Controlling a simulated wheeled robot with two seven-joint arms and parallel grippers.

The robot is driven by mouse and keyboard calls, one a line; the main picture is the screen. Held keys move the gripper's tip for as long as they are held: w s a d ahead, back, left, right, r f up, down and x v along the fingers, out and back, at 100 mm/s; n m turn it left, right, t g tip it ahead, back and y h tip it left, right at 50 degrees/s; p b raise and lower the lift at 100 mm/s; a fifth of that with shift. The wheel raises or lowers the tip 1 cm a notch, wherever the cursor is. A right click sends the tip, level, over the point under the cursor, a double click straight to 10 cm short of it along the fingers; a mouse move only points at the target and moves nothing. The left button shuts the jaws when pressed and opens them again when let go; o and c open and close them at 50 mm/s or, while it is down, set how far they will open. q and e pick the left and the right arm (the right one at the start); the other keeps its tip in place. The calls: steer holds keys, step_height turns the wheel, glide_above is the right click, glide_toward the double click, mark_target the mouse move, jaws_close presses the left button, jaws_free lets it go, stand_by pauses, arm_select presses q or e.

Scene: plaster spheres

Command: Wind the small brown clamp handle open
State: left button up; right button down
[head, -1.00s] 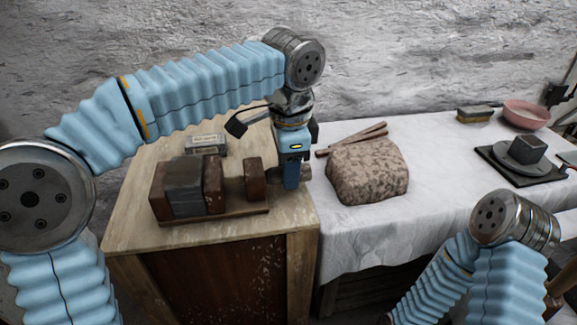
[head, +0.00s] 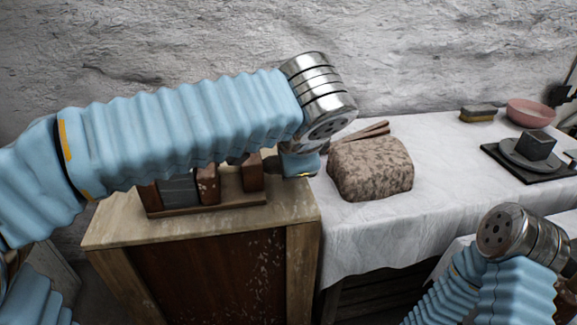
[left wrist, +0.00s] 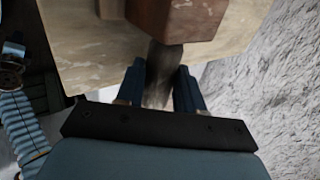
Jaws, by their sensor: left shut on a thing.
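The clamp's brown wooden base (head: 225,205) sits on the wooden cabinet. A grey block (head: 178,190) stands between its left jaw (head: 150,197) and its middle jaw (head: 208,186). A brown end block (head: 253,178) stands apart at the right and also shows in the left wrist view (left wrist: 180,15). The small grey-brown handle (left wrist: 163,62) sticks out from that block. My left gripper (left wrist: 161,78) is shut on the handle, one blue finger on each side. In the head view, my forearm and wrist hide the handle and fingertips. My right gripper is not in view.
The cabinet top (head: 120,228) is bare in front of the clamp. To the right, a speckled stone block (head: 370,170) and wooden sticks (head: 372,132) lie on a white-covered table (head: 440,160). A pink bowl (head: 530,112) and a sponge-like block (head: 478,113) stand farther back.

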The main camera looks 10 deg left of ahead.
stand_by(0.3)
arm_select(q)
steer(key=o, duration=1.1)
steer(key=shift+c, duration=0.2)
steer(key=p+v, duration=0.2)
steer(key=v, duration=1.1)
steer(key=shift+s+p, duration=0.3)
steer(key=shift+s, duration=0.15)
steer(key=shift+d+r, duration=0.1)
steer(key=shift+d, duration=0.05)
